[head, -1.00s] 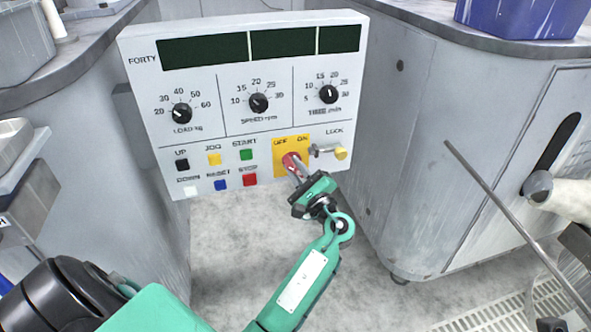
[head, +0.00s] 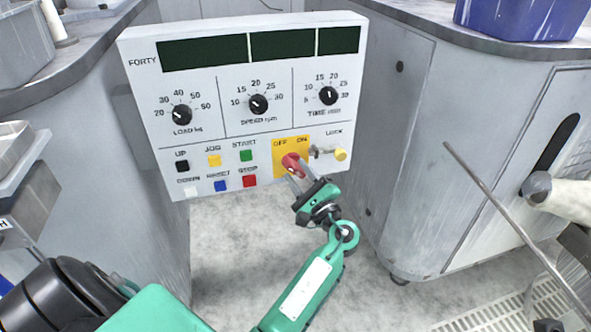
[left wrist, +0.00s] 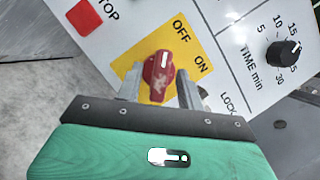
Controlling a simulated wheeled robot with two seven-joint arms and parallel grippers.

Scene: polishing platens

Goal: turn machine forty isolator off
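The red isolator knob (head: 293,162) sits on a yellow plate (head: 279,149) marked OFF and ON, low on the panel labelled FORTY. In the left wrist view the knob (left wrist: 158,76) has a white line that points up, nearer the OFF word than ON. My left gripper (head: 296,180) is just below and in front of the knob in the head view. In the left wrist view its two fingers are apart, one on each side of the knob, with visible gaps. It appears empty. My right gripper is not in view.
A yellow-ended lock pin (head: 340,154) sits close to the right of the knob. The red STOP button (head: 249,181) and other buttons are to the left. Dials (head: 258,104) are above. Grey cabinets flank the panel, and a thin rod (head: 500,212) slants at right.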

